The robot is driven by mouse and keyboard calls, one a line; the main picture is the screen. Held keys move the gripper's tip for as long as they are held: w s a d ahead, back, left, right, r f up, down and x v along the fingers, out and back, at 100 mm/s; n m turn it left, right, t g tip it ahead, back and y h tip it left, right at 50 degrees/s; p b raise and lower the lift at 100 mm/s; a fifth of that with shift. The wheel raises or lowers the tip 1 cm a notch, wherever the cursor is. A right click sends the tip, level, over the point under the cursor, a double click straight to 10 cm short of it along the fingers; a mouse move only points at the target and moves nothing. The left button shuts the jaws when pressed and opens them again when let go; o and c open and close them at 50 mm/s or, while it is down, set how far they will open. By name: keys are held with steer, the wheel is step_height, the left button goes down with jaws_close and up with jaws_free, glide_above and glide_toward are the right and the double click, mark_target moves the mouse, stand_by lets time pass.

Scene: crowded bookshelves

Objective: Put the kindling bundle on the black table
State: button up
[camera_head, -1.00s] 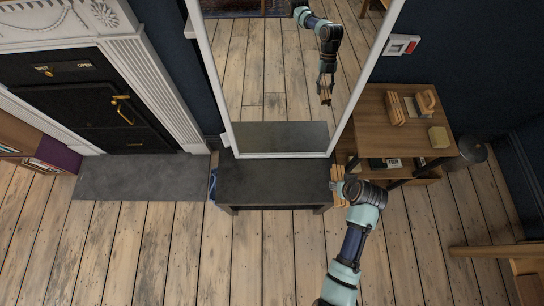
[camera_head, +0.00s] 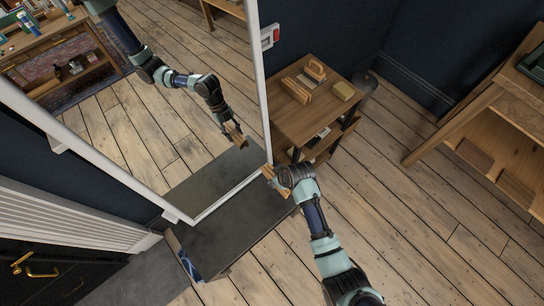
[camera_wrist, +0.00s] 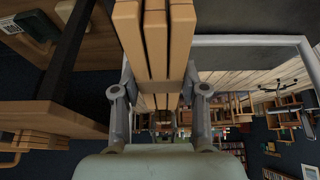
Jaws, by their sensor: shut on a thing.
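The kindling bundle (camera_head: 270,176) is a set of pale wooden sticks. It also shows large in the wrist view (camera_wrist: 155,40), between the two fingers. My gripper (camera_head: 275,177) is shut on it, and it also shows in the wrist view (camera_wrist: 160,100). The black table (camera_head: 225,235) is low and dark and stands before the mirror. In the head view the bundle appears at the table's right end, near its edge. I cannot tell its height above the top or whether it touches.
A tall white-framed mirror (camera_head: 258,90) stands on the table's back side and reflects my arm. A wooden side table (camera_head: 300,118) with wooden blocks stands close behind the gripper to the right. A blue object (camera_head: 188,266) is at the table's near left end.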

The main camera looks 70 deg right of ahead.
mark_target(285, 192)
step_height(285, 192, down, 15)
steer(key=b, duration=0.6)
steer(key=shift+f+b, duration=0.2)
steer(key=shift+b, duration=0.2)
steer(key=shift+f, duration=0.15)
steer(key=o, duration=1.2)
steer(key=p+v, duration=0.6)
steer(key=v, duration=0.6)
steer(key=shift+p, duration=0.4)
